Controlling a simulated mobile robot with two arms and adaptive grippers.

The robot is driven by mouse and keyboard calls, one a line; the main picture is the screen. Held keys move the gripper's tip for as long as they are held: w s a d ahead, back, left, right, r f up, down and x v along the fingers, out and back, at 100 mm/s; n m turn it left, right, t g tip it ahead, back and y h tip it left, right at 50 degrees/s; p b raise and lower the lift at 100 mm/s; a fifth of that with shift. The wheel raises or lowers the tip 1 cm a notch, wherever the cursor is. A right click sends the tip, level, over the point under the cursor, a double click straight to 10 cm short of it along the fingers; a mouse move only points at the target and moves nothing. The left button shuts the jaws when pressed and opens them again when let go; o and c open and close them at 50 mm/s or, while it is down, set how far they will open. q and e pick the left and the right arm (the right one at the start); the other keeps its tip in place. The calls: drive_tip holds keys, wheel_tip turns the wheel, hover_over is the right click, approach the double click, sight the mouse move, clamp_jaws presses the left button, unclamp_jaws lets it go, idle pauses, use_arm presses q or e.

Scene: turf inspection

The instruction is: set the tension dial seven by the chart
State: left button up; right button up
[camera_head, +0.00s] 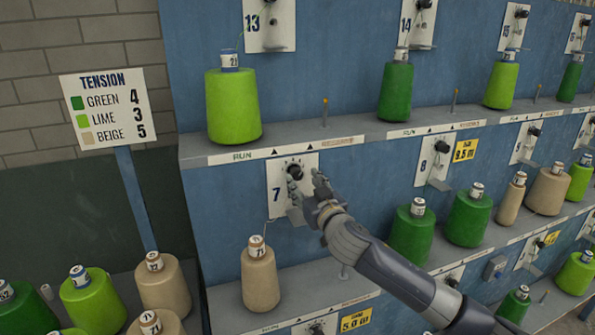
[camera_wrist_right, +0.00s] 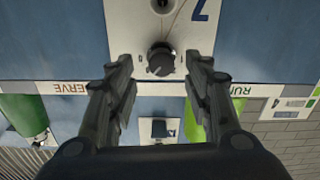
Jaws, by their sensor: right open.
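The dial seven (camera_head: 295,171) is a dark round knob on a white plate marked 7 (camera_head: 277,197). Its setting is too small to read. My right gripper (camera_head: 305,180) is open in front of the plate. In the right wrist view the knob (camera_wrist_right: 160,59) sits between the open fingertips, with a gap on each side. The tension chart (camera_head: 108,108) at left reads green 4, lime 3, beige 5. A beige cone (camera_head: 260,279) stands on the shelf below plate seven, its thread rising to the plate. My left gripper is not in view.
The shelf edge (camera_head: 231,155) with the RUN label runs just above plate seven. A lime cone (camera_head: 233,106) stands on it. Plate eight (camera_head: 433,158) and green cones (camera_head: 412,235) are to the right. More cones (camera_head: 164,287) stand at lower left.

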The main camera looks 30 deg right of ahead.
sight(298, 176)
drive_tip(key=x, duration=0.2)
drive_tip(key=p+x, duration=0.1)
drive_tip(key=shift+w+a+r, duration=0.1)
drive_tip(key=shift+w+r, duration=0.15)
drive_tip(key=shift+x, duration=0.9)
drive_tip(key=shift+f, duration=0.2)
drive_tip(key=shift+s, duration=0.1)
drive_tip(key=shift+c, duration=0.5)
drive_tip(key=c, duration=1)
